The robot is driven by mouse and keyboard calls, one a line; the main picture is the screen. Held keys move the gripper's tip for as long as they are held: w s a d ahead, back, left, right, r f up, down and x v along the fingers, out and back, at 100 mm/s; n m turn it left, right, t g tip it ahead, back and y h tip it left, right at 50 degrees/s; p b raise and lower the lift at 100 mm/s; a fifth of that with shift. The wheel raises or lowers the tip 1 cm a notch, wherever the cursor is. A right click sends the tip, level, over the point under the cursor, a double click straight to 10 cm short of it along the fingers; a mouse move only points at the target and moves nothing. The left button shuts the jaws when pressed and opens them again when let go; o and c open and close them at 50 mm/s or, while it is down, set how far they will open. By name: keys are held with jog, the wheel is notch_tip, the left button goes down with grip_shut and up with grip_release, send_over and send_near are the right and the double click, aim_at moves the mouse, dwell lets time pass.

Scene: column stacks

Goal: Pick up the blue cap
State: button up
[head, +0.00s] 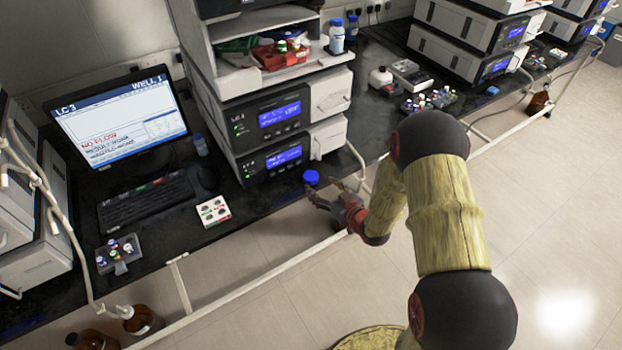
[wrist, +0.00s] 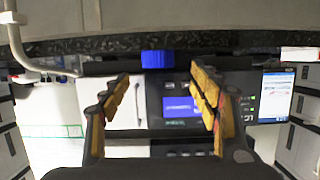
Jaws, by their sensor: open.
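The blue cap (head: 311,177) sits at the front edge of the black bench, before the middle instrument stack. It also shows in the wrist view (wrist: 157,58), near the bench edge, between the two finger lines and a little beyond the tips. My gripper (head: 328,192) is beside the cap, on its lower right in the head view. In the wrist view my gripper (wrist: 160,80) has its yellow-padded fingers spread wide with nothing between them. I cannot tell the exact gap to the cap.
The instrument stack (head: 272,122) rises close behind the cap. A white rail (head: 270,272) runs below the bench front. Open floor lies at the right.

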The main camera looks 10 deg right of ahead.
aim_at(311, 176)
jog(key=b+x, duration=0.2)
jog(key=x, duration=0.4)
jog(key=shift+w+d+r, duration=0.1)
jog(key=shift+d+r, duration=0.05)
jog(key=shift+r, duration=0.1)
jog(key=shift+c, duration=1.3)
jog(key=c, duration=0.6)
